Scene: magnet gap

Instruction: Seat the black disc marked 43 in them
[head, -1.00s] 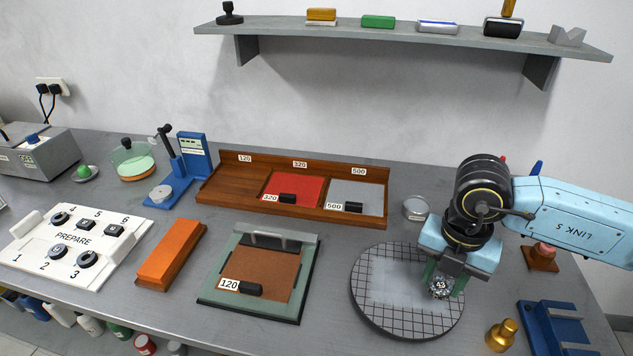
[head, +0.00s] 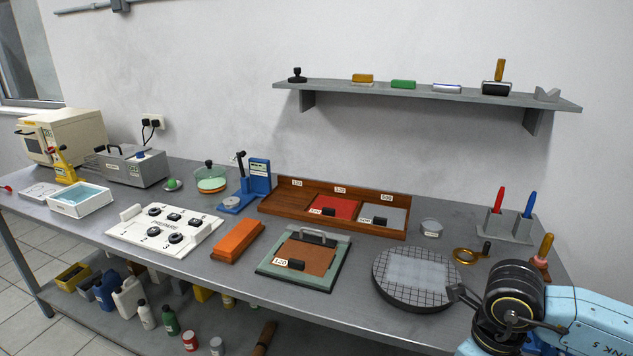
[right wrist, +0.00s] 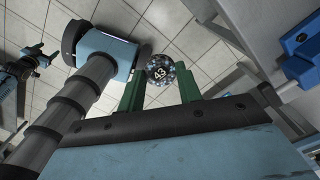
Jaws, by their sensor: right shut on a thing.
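The disc marked 43 (right wrist: 160,70) is in the right wrist view; its face looks speckled black and white. My right gripper (right wrist: 160,88) is shut on it, with a green finger at each side, and the number faces the camera. Tiled floor shows behind it. In the head view my right arm is at the lower right corner; its fingers and the disc do not show there. A white board marked PREPARE (head: 125,236) lies on the bench with several black knob-like pieces numbered beside them.
A round gridded plate (head: 440,298) lies near my right arm. A green-framed 120 board (head: 262,272), an orange block (head: 238,241) and a wooden tray (head: 272,207) stand on the grey bench. A blue stand (head: 259,178) is behind. Bare bench lies between them.

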